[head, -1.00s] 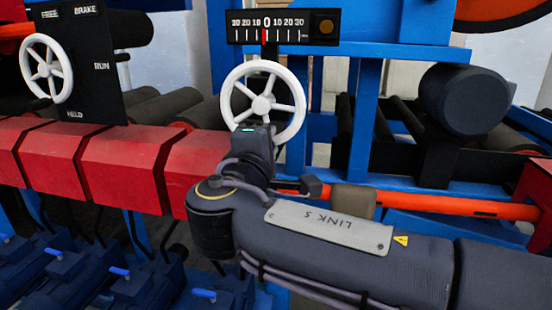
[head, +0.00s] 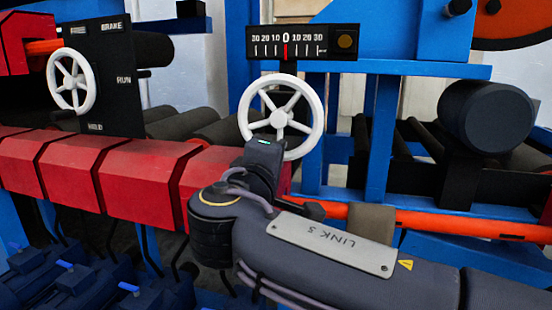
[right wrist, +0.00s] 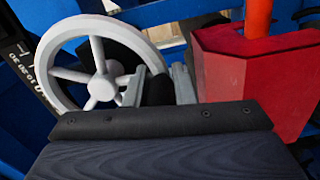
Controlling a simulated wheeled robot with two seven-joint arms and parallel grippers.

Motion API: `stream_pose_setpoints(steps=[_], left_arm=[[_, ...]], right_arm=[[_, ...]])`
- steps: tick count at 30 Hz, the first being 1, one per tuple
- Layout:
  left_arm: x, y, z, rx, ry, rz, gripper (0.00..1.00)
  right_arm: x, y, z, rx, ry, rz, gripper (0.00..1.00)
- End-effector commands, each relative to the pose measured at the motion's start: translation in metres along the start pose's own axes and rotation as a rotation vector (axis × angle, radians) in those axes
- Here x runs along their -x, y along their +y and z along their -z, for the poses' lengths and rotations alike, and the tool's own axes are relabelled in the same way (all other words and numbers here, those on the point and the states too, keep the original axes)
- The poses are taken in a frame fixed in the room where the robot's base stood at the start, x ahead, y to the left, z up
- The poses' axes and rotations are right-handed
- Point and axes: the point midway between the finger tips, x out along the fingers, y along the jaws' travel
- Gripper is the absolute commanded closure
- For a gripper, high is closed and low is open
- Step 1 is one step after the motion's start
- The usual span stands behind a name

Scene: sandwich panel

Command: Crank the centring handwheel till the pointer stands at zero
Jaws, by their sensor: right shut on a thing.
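The white centring handwheel (head: 280,118) stands upright below the black scale (head: 265,42) in the head view. The red pointer (head: 285,51) stands at or very near the 0 mark. My right gripper (head: 265,150) is at the wheel's lower rim, its fingertips hidden there behind its own body. In the right wrist view the wheel (right wrist: 100,85) is at the left. My right gripper (right wrist: 158,76) is shut on the dark handle (right wrist: 159,92) beside the wheel's rim. My left gripper is not in view.
Red blocks (head: 145,172) run along a beam left of my right arm. A second white handwheel (head: 71,82) sits on a black FREE/BRAKE/RUN/HELD panel at the left. An orange bar (head: 450,222) and a dark roller (head: 487,117) are at the right. A red block (right wrist: 255,80) stands close to my right gripper.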

Motion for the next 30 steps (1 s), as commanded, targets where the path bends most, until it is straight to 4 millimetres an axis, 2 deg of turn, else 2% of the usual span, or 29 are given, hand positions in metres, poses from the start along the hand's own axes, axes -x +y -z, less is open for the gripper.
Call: stream_pose_setpoints(steps=[1,5,14,17,24,30], left_arm=[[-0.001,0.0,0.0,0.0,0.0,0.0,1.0],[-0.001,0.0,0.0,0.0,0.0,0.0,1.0],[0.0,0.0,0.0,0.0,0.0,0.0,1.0],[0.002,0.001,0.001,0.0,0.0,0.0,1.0],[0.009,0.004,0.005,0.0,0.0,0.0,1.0],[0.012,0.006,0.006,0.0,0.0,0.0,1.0]], right_arm=[[-0.001,-0.006,-0.002,0.003,-0.009,0.012,0.76],[-0.001,-0.005,-0.002,0.003,-0.008,0.01,0.59],[0.001,-0.003,0.0,0.002,-0.002,0.007,0.58],[0.01,-0.001,0.0,0.002,-0.001,0.006,0.58],[0.051,-0.001,0.0,0.003,-0.001,0.007,0.58],[0.074,-0.002,-0.001,0.003,-0.004,0.007,0.58]])
